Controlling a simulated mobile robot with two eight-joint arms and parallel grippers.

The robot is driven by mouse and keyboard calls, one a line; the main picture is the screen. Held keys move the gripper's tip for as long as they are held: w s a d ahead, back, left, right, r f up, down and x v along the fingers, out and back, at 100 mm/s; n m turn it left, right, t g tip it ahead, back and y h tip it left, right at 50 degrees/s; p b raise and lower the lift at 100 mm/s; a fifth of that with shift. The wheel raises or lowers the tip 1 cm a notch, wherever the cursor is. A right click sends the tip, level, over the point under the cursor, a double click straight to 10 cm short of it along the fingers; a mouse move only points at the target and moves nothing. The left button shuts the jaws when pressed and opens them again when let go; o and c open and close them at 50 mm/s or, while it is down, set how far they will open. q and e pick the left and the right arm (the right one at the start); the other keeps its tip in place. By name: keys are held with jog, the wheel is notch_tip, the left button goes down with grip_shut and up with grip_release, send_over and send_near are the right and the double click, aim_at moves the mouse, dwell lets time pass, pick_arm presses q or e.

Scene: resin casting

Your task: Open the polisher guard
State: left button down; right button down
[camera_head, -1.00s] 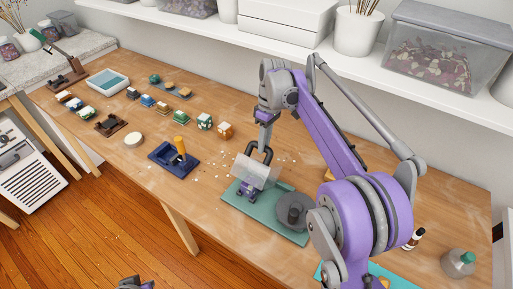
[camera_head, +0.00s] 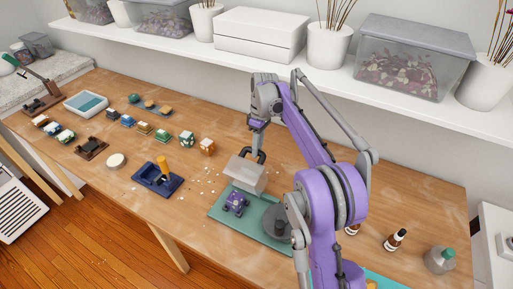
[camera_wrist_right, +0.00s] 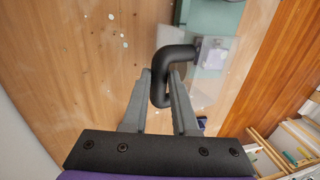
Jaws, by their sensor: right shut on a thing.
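The polisher guard (camera_head: 243,175) is a clear, pale cover with a black loop handle (camera_head: 250,154). It stands raised and tilted above the polisher's teal base (camera_head: 228,225). A small purple part (camera_head: 235,203) lies below the guard, in plain view, beside the dark grey round wheel (camera_head: 277,221). My right gripper (camera_head: 256,146) is shut on the handle. In the right wrist view, the fingers (camera_wrist_right: 162,76) close around the black bent handle (camera_wrist_right: 178,52), with the see-through guard (camera_wrist_right: 203,88) beyond it. My left gripper is out of view.
A blue stand with a yellow-orange post (camera_head: 160,180) is left of the polisher. Several small coloured blocks lie farther left. Dropper bottles (camera_head: 395,240) and a grey jar (camera_head: 440,260) stand at the right. A shelf (camera_head: 330,65) runs along the back.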

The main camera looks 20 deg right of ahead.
jog(key=c, duration=0.7)
grip_release()
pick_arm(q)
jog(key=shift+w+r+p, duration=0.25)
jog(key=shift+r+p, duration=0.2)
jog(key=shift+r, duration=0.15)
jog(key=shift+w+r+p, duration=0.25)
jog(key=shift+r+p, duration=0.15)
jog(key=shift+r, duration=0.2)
pick_arm(e)
jog(key=r, duration=0.3)
jog(key=w+d+r, duration=0.1)
jog(key=r, duration=0.6)
jog(key=shift+w+d+r, duration=0.2)
jog(key=shift+d+r, duration=0.1)
jog(key=shift+s, duration=0.1)
